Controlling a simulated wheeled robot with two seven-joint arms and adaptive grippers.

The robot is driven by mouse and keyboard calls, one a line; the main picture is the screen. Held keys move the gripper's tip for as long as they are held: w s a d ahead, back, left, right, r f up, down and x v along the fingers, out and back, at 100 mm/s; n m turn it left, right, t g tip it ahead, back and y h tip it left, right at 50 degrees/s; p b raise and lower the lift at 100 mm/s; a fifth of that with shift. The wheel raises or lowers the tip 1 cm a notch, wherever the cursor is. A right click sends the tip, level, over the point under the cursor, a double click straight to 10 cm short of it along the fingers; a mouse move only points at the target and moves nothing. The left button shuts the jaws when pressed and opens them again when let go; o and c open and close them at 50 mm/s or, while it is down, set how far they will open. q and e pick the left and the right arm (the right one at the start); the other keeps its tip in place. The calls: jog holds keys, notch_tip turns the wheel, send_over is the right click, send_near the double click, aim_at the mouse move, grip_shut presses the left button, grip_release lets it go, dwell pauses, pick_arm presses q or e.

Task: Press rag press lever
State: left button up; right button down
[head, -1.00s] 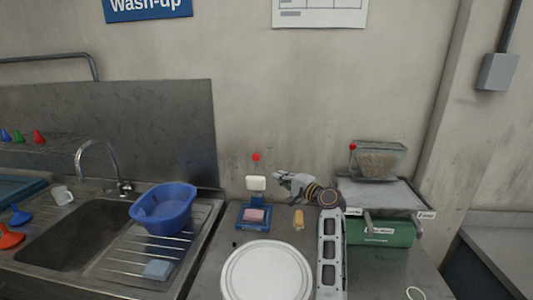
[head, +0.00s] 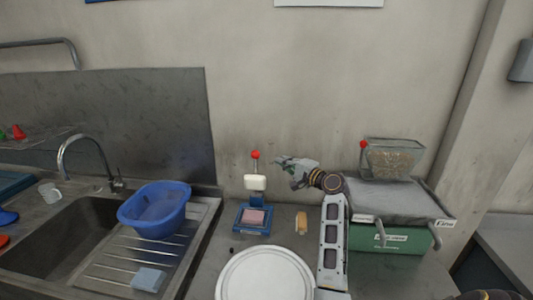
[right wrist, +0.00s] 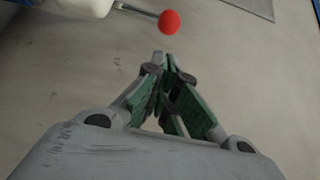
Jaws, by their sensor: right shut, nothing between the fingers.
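The rag press (head: 253,218) stands on the steel counter, with a blue base, a white block above and a pink rag (head: 253,216) in its tray. Its lever points up and ends in a red knob (head: 255,155). In the right wrist view the red knob (right wrist: 169,21) is near the top, just beyond my fingertips. My right gripper (head: 279,163) is shut and empty, to the right of the knob and slightly lower in the head view, apart from it. It also shows in the right wrist view (right wrist: 165,62). My left gripper is not in view.
A blue basin (head: 155,210) and a light blue sponge (head: 148,279) sit on the drainer at left. A round white lid (head: 265,275) lies in front of the press. A tan block (head: 301,222) is near my right arm. A green machine (head: 390,238) with a glass hopper (head: 395,158) stands at right.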

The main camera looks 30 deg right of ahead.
jog(key=shift+w+a+f+p, duration=0.1)
jog(key=shift+w+a+p, duration=0.25)
jog(key=shift+w, duration=1.3)
jog(key=shift+w+a+r+p, duration=0.1)
jog(key=shift+w+a+p, duration=0.2)
jog(key=shift+w, duration=1.3)
jog(key=shift+w+a+f+p, duration=0.1)
jog(key=shift+w+a+p, duration=0.25)
jog(key=shift+w, duration=1.3)
